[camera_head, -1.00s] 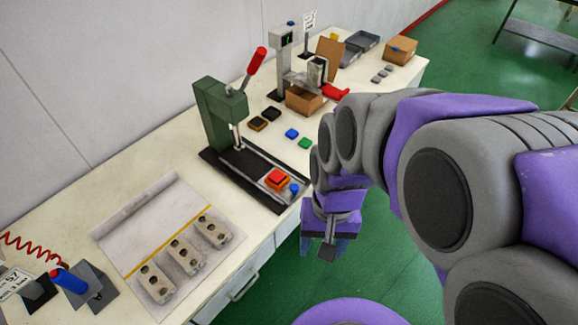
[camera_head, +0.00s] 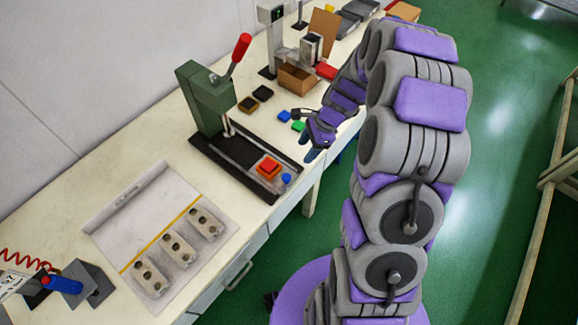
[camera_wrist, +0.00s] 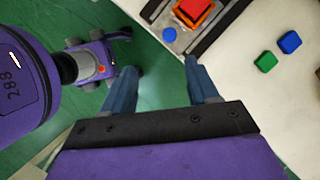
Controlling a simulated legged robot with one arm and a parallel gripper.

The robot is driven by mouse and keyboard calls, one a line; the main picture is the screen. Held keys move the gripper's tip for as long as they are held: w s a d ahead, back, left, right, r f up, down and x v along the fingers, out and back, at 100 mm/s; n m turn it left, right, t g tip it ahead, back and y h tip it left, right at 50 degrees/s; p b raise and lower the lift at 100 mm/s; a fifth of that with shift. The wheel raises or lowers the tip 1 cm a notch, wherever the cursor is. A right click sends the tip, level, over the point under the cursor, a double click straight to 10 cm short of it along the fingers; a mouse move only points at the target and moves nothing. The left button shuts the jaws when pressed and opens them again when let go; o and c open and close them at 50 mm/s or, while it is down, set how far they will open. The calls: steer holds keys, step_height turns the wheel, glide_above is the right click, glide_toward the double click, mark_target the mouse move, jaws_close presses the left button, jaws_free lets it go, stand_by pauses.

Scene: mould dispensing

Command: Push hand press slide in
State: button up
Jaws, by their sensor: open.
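The green hand press (camera_head: 207,97) stands on the bench with its red-handled lever (camera_head: 241,47) raised. Its dark base (camera_head: 225,155) runs toward the bench's front edge. The slide (camera_head: 259,176) is at the front end of the base, out from under the ram, and carries a red block in an orange holder (camera_head: 268,167). A blue knob (camera_head: 286,179) is at the slide's front; it also shows at the top of the wrist view (camera_wrist: 169,35). My gripper (camera_head: 311,153) is near the bench's front edge, right of the knob and apart from it. Its blue fingers (camera_wrist: 160,75) are spread and empty.
Blue (camera_head: 284,116) and green (camera_head: 298,126) blocks lie behind my gripper. A mat (camera_head: 125,225) with several grey moulds is left of the press. A cardboard box (camera_head: 297,79) and a second device stand farther back. Green floor is open in front of the bench.

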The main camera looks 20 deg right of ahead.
steer(key=w+d+f+m, duration=0.1)
steer(key=w+d+f, duration=0.1)
steer(key=b, duration=0.3)
glide_toward(287, 176)
steer(key=x, duration=0.9)
steer(key=shift+s+a+r, duration=0.1)
steer(key=shift+a+r, duration=0.05)
steer(key=shift+a, duration=0.05)
steer(key=shift+d+p, duration=0.25)
steer(key=shift+p, duration=0.05)
steer(key=c, duration=0.3)
jaws_close()
